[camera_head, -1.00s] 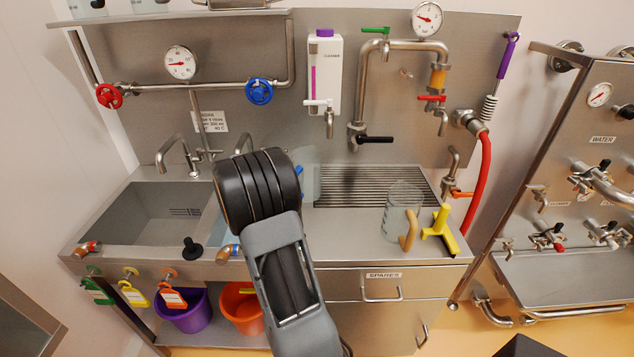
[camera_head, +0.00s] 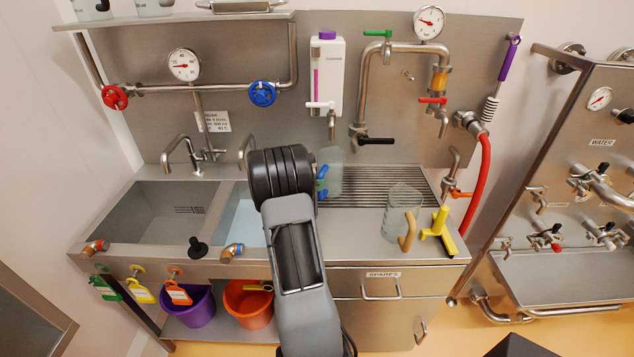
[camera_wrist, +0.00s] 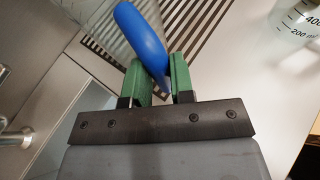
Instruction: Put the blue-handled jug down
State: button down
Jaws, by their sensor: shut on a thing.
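The blue-handled jug (camera_head: 333,170) is a clear jug, partly hidden behind my arm in the head view. It appears over or at the left end of the slatted drain area; I cannot tell whether its base touches. In the wrist view its blue handle (camera_wrist: 143,38) stands between the green fingers of my gripper (camera_wrist: 160,82). The gripper is shut on this handle. In the head view the gripper shows only in part at the blue handle (camera_head: 322,182).
A clear jug with a tan handle (camera_head: 402,213) stands right on the counter, beside a yellow squeegee-like tool (camera_head: 438,232). The ribbed drain (camera_head: 390,186) lies behind them. Two sink basins (camera_head: 165,215) are left. A black-handled tap (camera_head: 375,140) hangs above the drain.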

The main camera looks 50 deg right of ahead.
jog(key=shift+f, duration=0.15)
jog(key=shift+f+b, duration=0.15)
jog(key=shift+b, duration=0.15)
jog(key=c, duration=1)
grip_release()
jog(key=r+b+v, duration=0.1)
jog(key=v, duration=1.1)
jog(key=s+a+r+m+t+y, duration=0.1)
jog(key=s+a+m+t+y, duration=0.1)
jog(key=a, duration=0.9)
jog(key=s+a+r+m+t+y, duration=0.1)
jog(key=s+a+m+t+y, duration=0.2)
jog(key=s+a+m+y, duration=0.2)
jog(key=s+a+r+m+t+y, duration=0.2)
jog(key=a+m+y, duration=0.4)
jog(key=a, duration=1.2)
jog(key=shift+s+a+m+t, duration=0.15)
jog(key=shift+s+m+t, duration=0.1)
jog(key=shift+s+m, duration=0.3)
jog(key=shift+s+a+m+t, duration=0.15)
jog(key=shift+s+m+t, duration=0.1)
jog(key=shift+s+m, duration=0.25)
